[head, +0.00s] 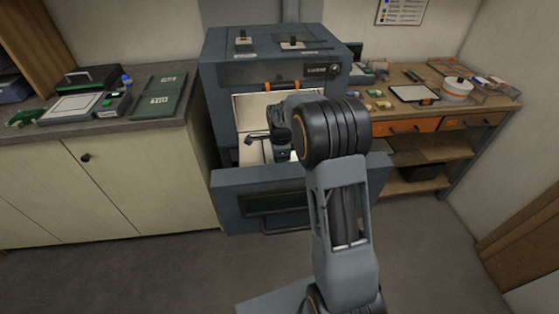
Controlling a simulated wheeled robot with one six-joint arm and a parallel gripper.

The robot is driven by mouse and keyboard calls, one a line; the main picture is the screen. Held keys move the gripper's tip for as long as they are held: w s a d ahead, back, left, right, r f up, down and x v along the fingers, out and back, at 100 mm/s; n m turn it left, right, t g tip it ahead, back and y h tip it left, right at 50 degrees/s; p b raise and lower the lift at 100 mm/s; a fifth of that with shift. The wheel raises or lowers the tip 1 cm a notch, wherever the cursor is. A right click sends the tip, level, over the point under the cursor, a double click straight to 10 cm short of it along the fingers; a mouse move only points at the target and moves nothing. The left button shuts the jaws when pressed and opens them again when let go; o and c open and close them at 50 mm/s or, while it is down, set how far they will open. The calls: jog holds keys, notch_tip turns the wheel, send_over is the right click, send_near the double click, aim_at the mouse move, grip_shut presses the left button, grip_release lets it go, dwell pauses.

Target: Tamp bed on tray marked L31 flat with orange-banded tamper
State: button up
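My gripper (255,138) reaches through the open front of the grey kiln (225,90). It is small and partly hidden by my own arm, so whether it is open, shut or holding anything cannot be told. A dark green tray (175,105) lies on the left counter with pale lettering too small to read surely as L31. No tamper with an orange band can be made out clearly.
The kiln's door (235,185) is folded down in front. The left counter (100,123) also bears a white-topped pad (70,107) and a green-black case (88,80). The right bench (480,104) holds a white round pot (457,88) and small items. The floor is clear.

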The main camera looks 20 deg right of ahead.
jog(key=shift+r, duration=0.45)
jog(key=shift+w, duration=0.1)
jog(key=shift+w+p, duration=0.3)
jog(key=shift+w+d+p, duration=0.2)
jog(key=shift+w+p, duration=0.1)
jog(key=shift+w, duration=0.6)
jog(key=shift+w+d+p, duration=0.2)
jog(key=shift+w+p, duration=0.15)
jog(key=shift+w, duration=0.5)
jog(key=shift+w+d+p, duration=0.2)
jog(key=shift+w+p, duration=0.1)
jog(key=shift+w, duration=0.6)
jog(key=shift+f, duration=0.1)
jog(key=shift+f+b, duration=0.5)
jog(key=shift+f, duration=0.25)
jog(key=shift+f, duration=0.3)
